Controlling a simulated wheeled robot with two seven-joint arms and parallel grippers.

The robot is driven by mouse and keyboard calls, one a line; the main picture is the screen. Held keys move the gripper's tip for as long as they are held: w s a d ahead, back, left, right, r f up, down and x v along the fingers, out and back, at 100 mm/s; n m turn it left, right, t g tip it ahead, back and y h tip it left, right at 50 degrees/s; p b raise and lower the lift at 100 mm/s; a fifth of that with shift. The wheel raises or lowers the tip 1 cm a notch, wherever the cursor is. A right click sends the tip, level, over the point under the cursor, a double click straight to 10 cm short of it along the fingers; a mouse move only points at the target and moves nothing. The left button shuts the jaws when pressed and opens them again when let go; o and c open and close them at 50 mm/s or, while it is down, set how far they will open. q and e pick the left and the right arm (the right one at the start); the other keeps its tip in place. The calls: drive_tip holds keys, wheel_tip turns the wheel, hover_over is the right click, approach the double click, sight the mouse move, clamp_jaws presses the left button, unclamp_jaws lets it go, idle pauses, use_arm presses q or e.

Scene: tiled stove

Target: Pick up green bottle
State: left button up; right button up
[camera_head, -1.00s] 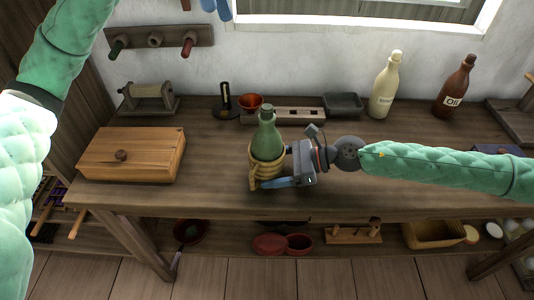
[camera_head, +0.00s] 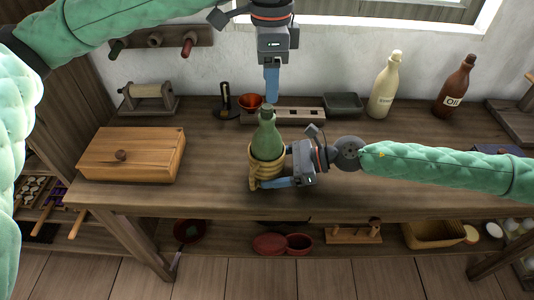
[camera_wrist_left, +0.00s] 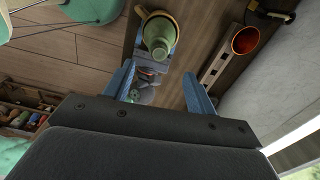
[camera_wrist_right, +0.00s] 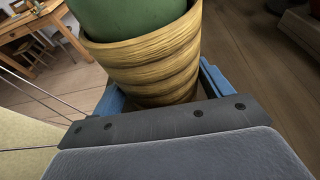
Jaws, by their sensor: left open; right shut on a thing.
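The green bottle (camera_head: 267,135) stands upright in a ribbed tan mug-like holder (camera_head: 262,171) on the workbench. My right gripper (camera_head: 270,180) is shut on the holder from the right; in the right wrist view the holder (camera_wrist_right: 150,65) fills the space between the fingers, with the bottle's green body (camera_wrist_right: 130,12) above. My left gripper (camera_head: 271,84) is open, pointing down just above and behind the bottle's neck. In the left wrist view the bottle (camera_wrist_left: 159,36) shows from above, beyond the open fingers (camera_wrist_left: 165,90), with nothing between them.
A wooden box (camera_head: 133,154) stands at the left of the bench. A cream bottle (camera_head: 385,86) and a brown oil bottle (camera_head: 455,87) stand at the back right.

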sight(267, 106)
use_arm(q)
wheel_tip(267, 106, down, 4)
drive_tip(key=shift+r, duration=0.2)
drive_tip(key=shift+s+a+f, duration=0.1)
drive_tip(key=shift+a+f, duration=0.05)
drive_tip(key=shift+f, duration=1.2)
drive_tip(key=shift+a+f, duration=0.15)
drive_tip(key=shift+f, duration=1.2)
clamp_jaws()
